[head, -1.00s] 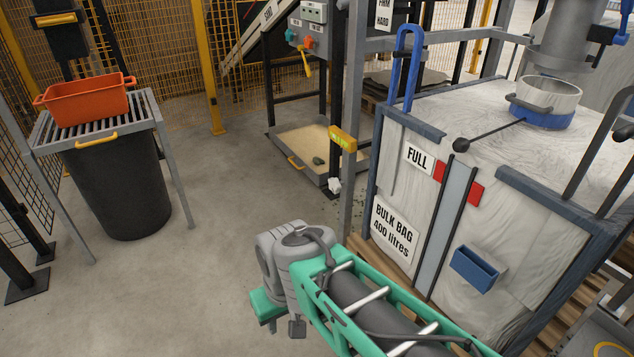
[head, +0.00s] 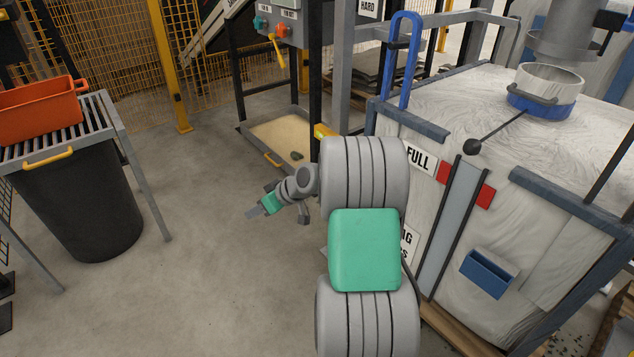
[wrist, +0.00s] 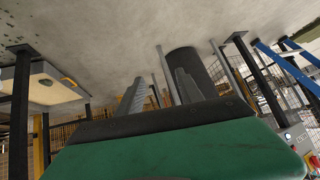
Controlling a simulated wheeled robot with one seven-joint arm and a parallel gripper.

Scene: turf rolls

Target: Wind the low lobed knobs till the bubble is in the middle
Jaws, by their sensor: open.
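I cannot make out any low lobed knobs or a bubble in either view. My gripper (head: 258,209) hangs over the bare floor in the head view, left of the bulk bag, pointing left. Its two grey fingers stand apart in the wrist view (wrist: 160,88), with nothing seen between them. My grey and green arm hides part of the bag's front and its lower sign in the head view.
The white bulk bag (head: 545,215) in its frame fills the right. An orange tub (head: 40,110) sits on a slatted stand over a black bin (head: 80,208) at left. A sand tray (head: 275,133) lies behind my gripper. The concrete floor between is clear.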

